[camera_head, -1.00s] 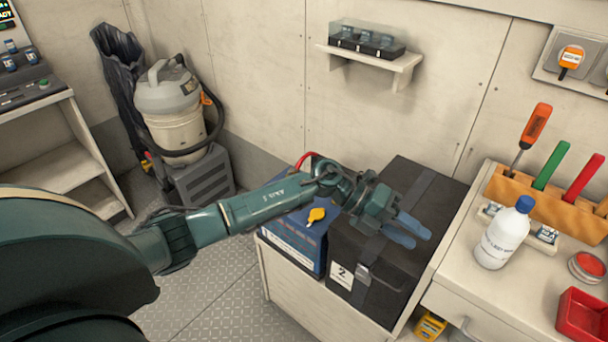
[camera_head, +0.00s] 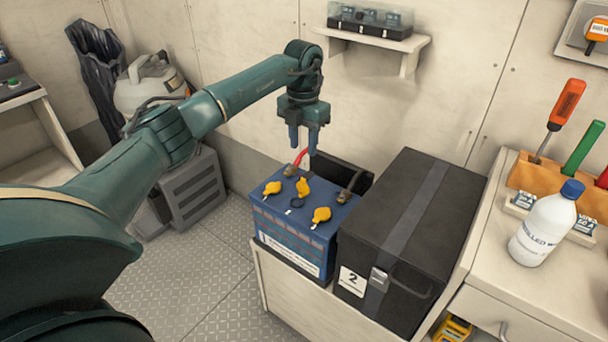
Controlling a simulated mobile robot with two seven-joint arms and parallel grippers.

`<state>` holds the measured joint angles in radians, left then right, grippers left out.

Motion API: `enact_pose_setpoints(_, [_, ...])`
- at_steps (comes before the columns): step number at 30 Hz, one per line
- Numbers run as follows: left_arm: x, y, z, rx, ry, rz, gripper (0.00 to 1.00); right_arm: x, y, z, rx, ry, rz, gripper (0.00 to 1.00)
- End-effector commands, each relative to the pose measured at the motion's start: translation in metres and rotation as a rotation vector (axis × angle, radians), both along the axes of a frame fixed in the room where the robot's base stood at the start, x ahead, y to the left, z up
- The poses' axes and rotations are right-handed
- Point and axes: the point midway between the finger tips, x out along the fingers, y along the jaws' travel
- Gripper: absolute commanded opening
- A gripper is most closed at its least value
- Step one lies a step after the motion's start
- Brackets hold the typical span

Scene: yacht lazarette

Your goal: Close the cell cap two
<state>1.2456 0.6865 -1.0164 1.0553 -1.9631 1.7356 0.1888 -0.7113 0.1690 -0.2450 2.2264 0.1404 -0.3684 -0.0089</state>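The blue battery (camera_head: 286,239) stands on the low cabinet, with several yellow cell caps on its top. One cap (camera_head: 272,188) is at the left and one (camera_head: 321,215) at the front right. The middle cap (camera_head: 303,187) looks tipped up beside a dark round opening (camera_head: 297,203) in the battery top. I cannot read cap numbers. My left gripper (camera_head: 303,148) points down above the back of the battery, its two fingers apart with nothing between them. It is clear of the caps. My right gripper is not in view.
A black box (camera_head: 405,215) labelled 2 stands close to the battery's right. A red cable (camera_head: 299,157) and a dark open case (camera_head: 340,172) are behind it. A wall shelf (camera_head: 375,38) is above. A white bottle (camera_head: 545,225) and tool rack (camera_head: 535,172) are at right.

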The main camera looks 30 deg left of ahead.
Motion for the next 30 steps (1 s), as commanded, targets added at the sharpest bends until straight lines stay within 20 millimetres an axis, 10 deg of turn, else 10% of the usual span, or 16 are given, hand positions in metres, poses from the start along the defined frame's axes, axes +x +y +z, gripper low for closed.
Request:
enact_pose_setpoints(12, [0.0, -0.001, -0.082, -0.003, 0.001, -0.001, 0.36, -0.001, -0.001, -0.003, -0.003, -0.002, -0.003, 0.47])
enact_pose_setpoints(30, [0.0, -0.001, -0.097, -0.001, -0.001, -0.001, 0.27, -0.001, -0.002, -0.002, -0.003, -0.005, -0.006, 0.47])
